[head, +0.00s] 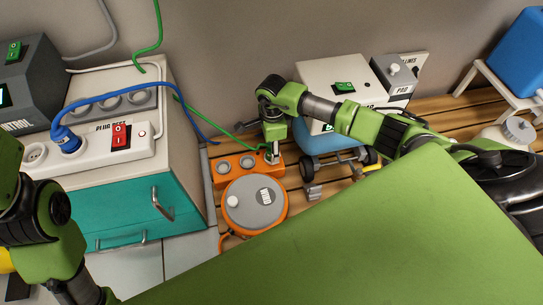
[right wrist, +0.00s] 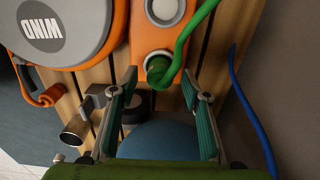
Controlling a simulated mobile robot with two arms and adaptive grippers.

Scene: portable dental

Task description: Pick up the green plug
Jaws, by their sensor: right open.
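The green plug (right wrist: 158,70) sits in a socket of the orange socket block (right wrist: 160,38) in the right wrist view, and its thick green cable (right wrist: 187,45) curves up and away. My right gripper (right wrist: 160,88) is open, its two teal fingers apart on either side below the plug and not closed on it. In the head view my right gripper (head: 271,155) points down over the orange block (head: 238,167), and I cannot make out the plug there. My left arm is at the lower left of the head view; its gripper's fingers are not visible.
The orange cable reel (head: 254,204) stands in front of the block. A white power strip (head: 95,150) with a blue plug (head: 67,140) lies on the cabinet at left. A blue cable (right wrist: 252,110) runs right of my fingers. A blue rounded thing (right wrist: 158,140) lies beneath them.

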